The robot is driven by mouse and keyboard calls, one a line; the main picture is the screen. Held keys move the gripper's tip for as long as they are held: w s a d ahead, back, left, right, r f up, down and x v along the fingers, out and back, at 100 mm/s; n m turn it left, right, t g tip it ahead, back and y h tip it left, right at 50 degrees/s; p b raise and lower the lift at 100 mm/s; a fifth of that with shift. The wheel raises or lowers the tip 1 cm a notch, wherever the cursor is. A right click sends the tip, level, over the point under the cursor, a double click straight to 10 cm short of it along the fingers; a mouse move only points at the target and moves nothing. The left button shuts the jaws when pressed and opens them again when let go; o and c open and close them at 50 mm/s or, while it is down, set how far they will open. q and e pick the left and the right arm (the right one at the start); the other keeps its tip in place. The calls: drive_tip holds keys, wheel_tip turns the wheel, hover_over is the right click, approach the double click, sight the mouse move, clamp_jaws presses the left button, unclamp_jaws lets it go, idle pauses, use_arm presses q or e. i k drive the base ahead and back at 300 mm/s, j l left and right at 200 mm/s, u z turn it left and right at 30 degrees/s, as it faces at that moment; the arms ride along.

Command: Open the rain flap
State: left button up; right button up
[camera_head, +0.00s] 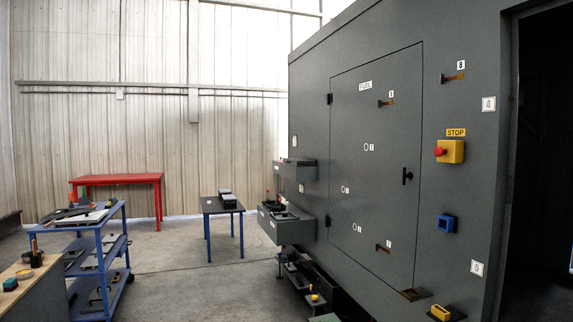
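A large dark grey enclosure (467,110) fills the right side, with a closed door (345,130) labelled FUEL. A small blue box-like fitting (447,223) sits on its wall to the right of the door, below a yellow STOP box with a red button (440,151). A yellow fitting (440,313) on a dark base is low on the wall at the bottom edge. I cannot tell for sure which fitting carries the rain flap, or whether a flap is open. Neither of my grippers shows in this view.
Grey boxes (286,232) jut out at the enclosure's left end, with low clutter on the floor beneath. A blue cart (103,254), a wooden bench (40,285), a red table (118,179) and a dark table (222,207) stand left. Floor between is clear. A dark opening lies far right.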

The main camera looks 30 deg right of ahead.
sight(292, 161)
drive_tip(key=i+l+z, duration=0.2)
drive_tip(key=i, duration=0.15)
drive_tip(key=i+l+z, duration=0.2)
drive_tip(key=i, duration=0.15)
drive_tip(key=i+z, duration=0.35)
drive_tip(key=i, duration=1.85)
